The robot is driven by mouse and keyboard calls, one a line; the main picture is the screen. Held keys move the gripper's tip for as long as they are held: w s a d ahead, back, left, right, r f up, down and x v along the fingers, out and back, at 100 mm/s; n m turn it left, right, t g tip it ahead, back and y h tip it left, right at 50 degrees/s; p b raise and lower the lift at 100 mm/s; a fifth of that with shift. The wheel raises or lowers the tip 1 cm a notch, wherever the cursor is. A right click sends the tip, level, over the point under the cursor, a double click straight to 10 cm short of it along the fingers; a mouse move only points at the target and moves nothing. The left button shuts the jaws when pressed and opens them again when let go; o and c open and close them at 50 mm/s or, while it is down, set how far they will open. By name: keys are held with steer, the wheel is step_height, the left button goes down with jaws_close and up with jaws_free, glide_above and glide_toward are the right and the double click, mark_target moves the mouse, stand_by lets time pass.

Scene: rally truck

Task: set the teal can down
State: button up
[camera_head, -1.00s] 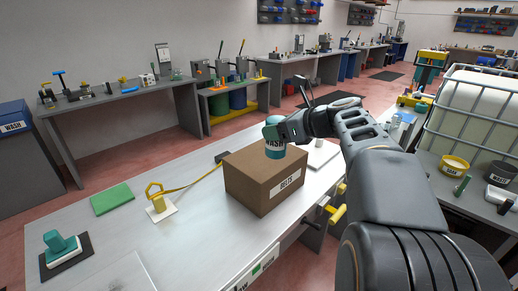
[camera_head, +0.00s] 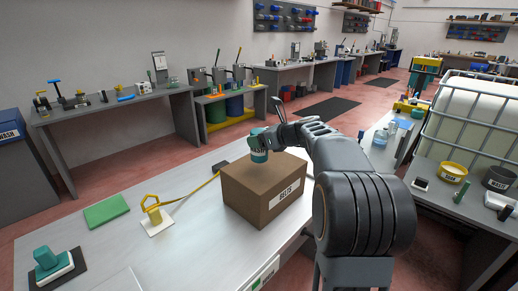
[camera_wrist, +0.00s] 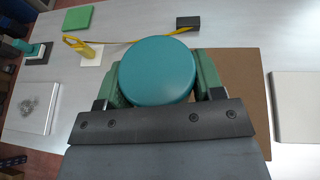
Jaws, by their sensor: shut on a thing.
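The teal can (camera_head: 259,152), with a white label band, is held in my gripper (camera_head: 261,142) over the brown box marked BELTS (camera_head: 250,198). In the wrist view the round teal top of the can (camera_wrist: 157,70) sits between the two green fingers of my gripper (camera_wrist: 160,78), which are shut on its sides. The can looks nearly upright. Its lower end shows close to the box top's back part, and I cannot tell whether it touches. The can and the gripper hide part of the box (camera_wrist: 240,75) in the wrist view.
The grey bench (camera_head: 150,255) has free room in front and to the left of the box. A yellow tool on a white plate (camera_head: 157,222), a green pad (camera_head: 106,211), a teal-handled block (camera_head: 50,260) and a dark block (camera_wrist: 188,23) lie on it.

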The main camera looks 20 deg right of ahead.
steer(key=f, duration=0.1)
steer(key=w+f, duration=0.1)
steer(key=shift+f, duration=1)
steer(key=shift+f+b, duration=0.2)
steer(key=shift+b, duration=0.15)
steer(key=o, duration=1.1)
steer(key=shift+s, duration=0.1)
